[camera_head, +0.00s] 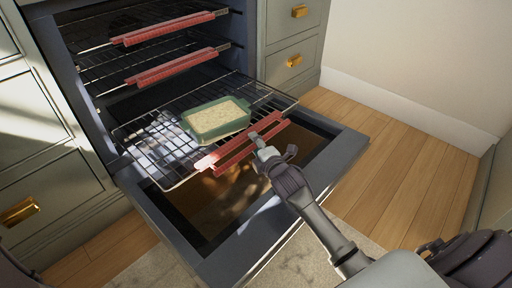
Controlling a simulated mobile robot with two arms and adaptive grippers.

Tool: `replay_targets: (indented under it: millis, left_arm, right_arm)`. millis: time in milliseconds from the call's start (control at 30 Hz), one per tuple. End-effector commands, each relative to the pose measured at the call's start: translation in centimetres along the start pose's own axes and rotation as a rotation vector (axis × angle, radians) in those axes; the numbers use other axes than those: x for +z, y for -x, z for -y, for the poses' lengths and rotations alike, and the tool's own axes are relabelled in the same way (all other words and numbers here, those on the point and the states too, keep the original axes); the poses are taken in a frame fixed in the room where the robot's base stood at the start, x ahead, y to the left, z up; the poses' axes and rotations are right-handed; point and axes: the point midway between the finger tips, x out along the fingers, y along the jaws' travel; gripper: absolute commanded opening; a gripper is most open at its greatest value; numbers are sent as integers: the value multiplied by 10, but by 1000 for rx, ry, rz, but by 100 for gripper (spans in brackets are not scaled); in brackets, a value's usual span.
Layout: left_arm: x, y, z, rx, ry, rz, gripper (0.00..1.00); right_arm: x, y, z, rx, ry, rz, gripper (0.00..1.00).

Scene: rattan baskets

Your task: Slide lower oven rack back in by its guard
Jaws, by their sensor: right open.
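The lower oven rack (159,160) is a dark wire rack, pulled well out of the oven above the open oven door (338,160). Its red guard (226,149) runs along the rack's front edge. A green rectangular dish (217,122) with pale contents sits on the rack. My right gripper (270,149) is open, with its fingertips close to the right part of the guard. I cannot tell whether they touch it. My left gripper is not in view.
Two upper racks with red guards, the top one (165,29) and the middle one (177,66), sit inside the oven. Cabinets with brass handles (20,211) flank it. Wooden floor (415,165) lies clear to the right, up to a pale wall.

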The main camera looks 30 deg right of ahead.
Motion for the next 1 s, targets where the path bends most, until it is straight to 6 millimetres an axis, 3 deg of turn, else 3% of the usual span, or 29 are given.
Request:
replay_targets:
  millis: [167,433,833,1000]
  left_arm:
    - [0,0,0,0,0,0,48]
    - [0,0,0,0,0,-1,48]
    - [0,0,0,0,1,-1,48]
    - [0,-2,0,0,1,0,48]
  right_arm:
    - [0,0,0,-1,0,0,46]
    - [0,0,0,0,0,0,1]
    - [0,-1,0,-1,1,0,0]
    - [7,-11,-2,-1,2,0,0]
